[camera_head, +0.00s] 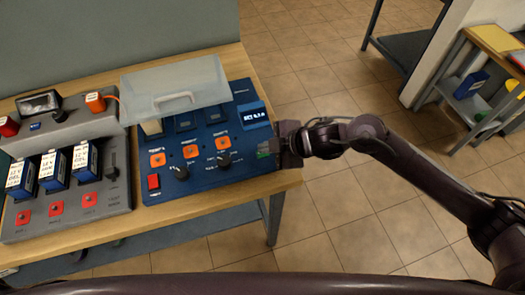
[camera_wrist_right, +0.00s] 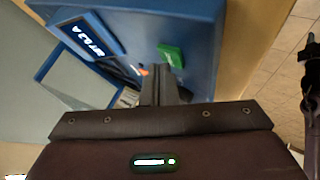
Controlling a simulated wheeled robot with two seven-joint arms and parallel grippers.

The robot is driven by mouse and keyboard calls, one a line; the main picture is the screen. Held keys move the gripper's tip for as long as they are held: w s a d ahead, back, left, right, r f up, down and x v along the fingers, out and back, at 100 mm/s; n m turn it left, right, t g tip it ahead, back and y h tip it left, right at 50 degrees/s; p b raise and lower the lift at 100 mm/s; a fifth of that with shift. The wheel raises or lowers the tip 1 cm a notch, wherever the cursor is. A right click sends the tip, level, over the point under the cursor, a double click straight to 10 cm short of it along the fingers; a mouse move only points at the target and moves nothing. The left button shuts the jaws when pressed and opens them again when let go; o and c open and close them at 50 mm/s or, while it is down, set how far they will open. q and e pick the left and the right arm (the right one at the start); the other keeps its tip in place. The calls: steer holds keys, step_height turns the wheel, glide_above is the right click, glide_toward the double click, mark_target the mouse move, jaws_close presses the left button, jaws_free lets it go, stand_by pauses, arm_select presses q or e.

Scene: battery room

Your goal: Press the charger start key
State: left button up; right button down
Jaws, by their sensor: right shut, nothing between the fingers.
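The blue charger (camera_head: 205,172) sits on the wooden bench, with a lit display (camera_head: 252,115), orange keys, dark knobs and a red switch (camera_head: 154,182). A green key (camera_head: 264,153) is at its right end and shows more clearly in the right wrist view (camera_wrist_right: 171,55). I take it for the start key; its label is not readable. My right gripper (camera_head: 280,150) is shut and empty, right beside the green key. In the wrist view its fingertips (camera_wrist_right: 157,72) are just short of the key in the picture; contact cannot be told. My left gripper is not in view.
A clear raised cover (camera_head: 175,82) with a handle stands over the charger's back part. A grey rack (camera_head: 65,190) with several blue batteries is at the left. The bench's right edge (camera_head: 285,182) lies near my gripper. Open tiled floor is to the right.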

mark_target(267, 155)
steer(key=shift+f, duration=0.3)
stand_by(0.4)
steer(key=shift+r, duration=0.15)
steer(key=shift+r+p, duration=0.65)
steer(key=shift+r, duration=0.1)
step_height(267, 155, up, 5)
steer(key=p, duration=0.5)
stand_by(0.6)
